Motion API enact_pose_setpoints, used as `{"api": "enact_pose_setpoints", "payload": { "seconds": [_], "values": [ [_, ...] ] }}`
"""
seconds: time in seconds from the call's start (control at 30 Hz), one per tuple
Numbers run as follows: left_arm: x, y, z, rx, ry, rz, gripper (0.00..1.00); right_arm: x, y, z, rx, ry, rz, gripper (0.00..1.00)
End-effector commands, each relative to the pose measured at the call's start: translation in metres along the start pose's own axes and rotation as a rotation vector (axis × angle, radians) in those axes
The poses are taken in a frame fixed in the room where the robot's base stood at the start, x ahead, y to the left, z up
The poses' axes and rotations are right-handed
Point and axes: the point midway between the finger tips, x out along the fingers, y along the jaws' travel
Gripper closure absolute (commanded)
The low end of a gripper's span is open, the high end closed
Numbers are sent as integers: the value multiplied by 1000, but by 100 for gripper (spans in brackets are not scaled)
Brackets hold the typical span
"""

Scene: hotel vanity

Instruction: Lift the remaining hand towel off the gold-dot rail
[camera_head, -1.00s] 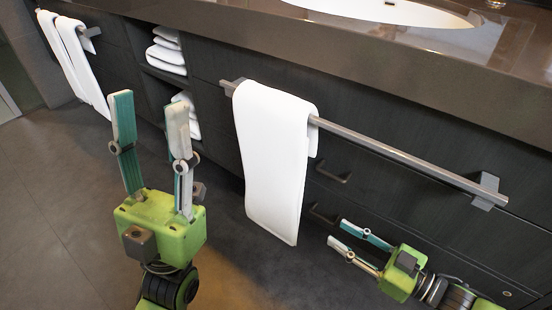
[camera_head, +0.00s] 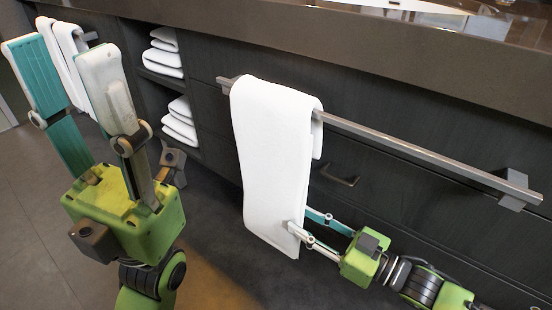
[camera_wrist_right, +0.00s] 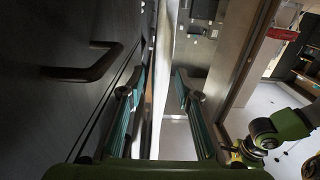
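A white hand towel (camera_head: 272,150) hangs folded over the grey metal rail (camera_head: 420,152), near its left end. My right gripper (camera_head: 294,222) is at the towel's lower right edge, coming from the right. In the right wrist view the towel (camera_wrist_right: 162,75) shows edge-on between the two fingers (camera_wrist_right: 157,88), which stand apart with a gap around it. My left gripper (camera_head: 60,55) is open and empty, raised in front of the cabinet at the left, its fingers pointing up. I cannot make out a gold dot on the rail.
Another rail at the far left carries white towels (camera_head: 62,60). Folded white towels (camera_head: 165,55) sit in open shelves. The dark counter (camera_head: 400,55) overhangs the rail, and a drawer handle (camera_head: 340,180) juts out behind the right gripper. The floor in front is clear.

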Motion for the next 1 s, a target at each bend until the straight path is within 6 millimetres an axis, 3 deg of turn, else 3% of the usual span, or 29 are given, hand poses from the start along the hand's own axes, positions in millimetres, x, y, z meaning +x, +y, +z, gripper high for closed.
{"api": "enact_pose_setpoints", "payload": {
  "seconds": [0.27,0.57,0.67,0.7,1.0],
  "values": [
    [7,4,-9,8,64,24,60,35,-1,1,-1,4,-1,69],
    [10,4,-9,9,66,26,60,38,0,0,0,0,0,69],
    [10,4,-9,9,66,26,60,38,0,0,0,0,0,95],
    [10,4,-9,9,66,26,60,38,0,0,0,0,0,100],
    [10,4,-9,9,66,26,60,38,0,-1,0,2,0,100]
  ]
}}
